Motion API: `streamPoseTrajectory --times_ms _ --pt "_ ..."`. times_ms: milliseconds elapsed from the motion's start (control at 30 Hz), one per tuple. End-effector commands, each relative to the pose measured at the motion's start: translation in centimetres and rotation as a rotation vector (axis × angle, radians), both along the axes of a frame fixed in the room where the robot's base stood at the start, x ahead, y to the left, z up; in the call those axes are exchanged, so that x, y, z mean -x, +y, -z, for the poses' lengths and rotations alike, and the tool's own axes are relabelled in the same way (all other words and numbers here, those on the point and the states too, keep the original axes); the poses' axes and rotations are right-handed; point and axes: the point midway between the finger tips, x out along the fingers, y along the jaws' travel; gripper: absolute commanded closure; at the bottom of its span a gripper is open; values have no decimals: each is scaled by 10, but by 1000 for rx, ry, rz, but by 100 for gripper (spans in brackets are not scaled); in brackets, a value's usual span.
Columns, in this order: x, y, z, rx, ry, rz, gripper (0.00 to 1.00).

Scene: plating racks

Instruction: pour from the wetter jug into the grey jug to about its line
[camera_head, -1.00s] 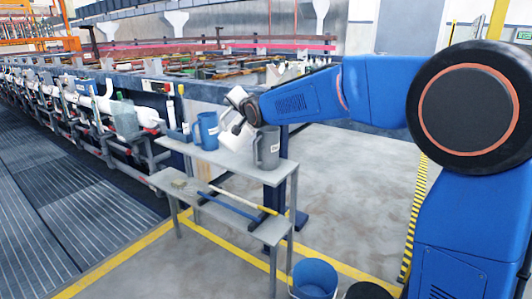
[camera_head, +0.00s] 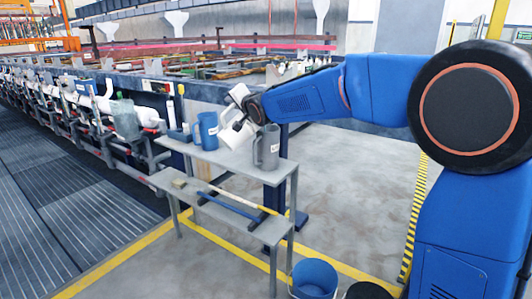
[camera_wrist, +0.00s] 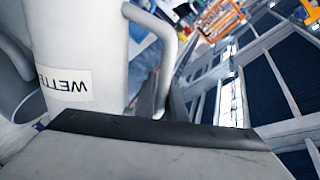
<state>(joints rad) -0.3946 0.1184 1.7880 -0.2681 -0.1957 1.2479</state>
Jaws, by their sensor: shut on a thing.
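The wetter jug (camera_head: 236,137) is white and tilted in my gripper (camera_head: 247,112), above the shelf top and just left of the grey jug. In the wrist view the wetter jug (camera_wrist: 85,35) fills the left, its label partly readable as "WETTE" and upside down. My gripper is shut on it. The grey jug (camera_head: 267,150) stands upright on the shelf top, with a small white label and its handle to the left. Its line and any liquid are too small to tell. A grey curved rim at the wrist view's left edge may be the grey jug.
A blue jug (camera_head: 207,131) stands to the left on the same grey shelf unit (camera_head: 235,160). Poles lie on its lower shelf (camera_head: 260,233). A blue bucket (camera_head: 314,279) is on the floor.

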Motion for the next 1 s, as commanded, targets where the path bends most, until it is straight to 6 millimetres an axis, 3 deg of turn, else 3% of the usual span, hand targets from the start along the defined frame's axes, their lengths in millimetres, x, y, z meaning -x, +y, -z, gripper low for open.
streamPoseTrajectory --times_ms 1000 --pt "-4 -6 -9 -60 35 0 100"
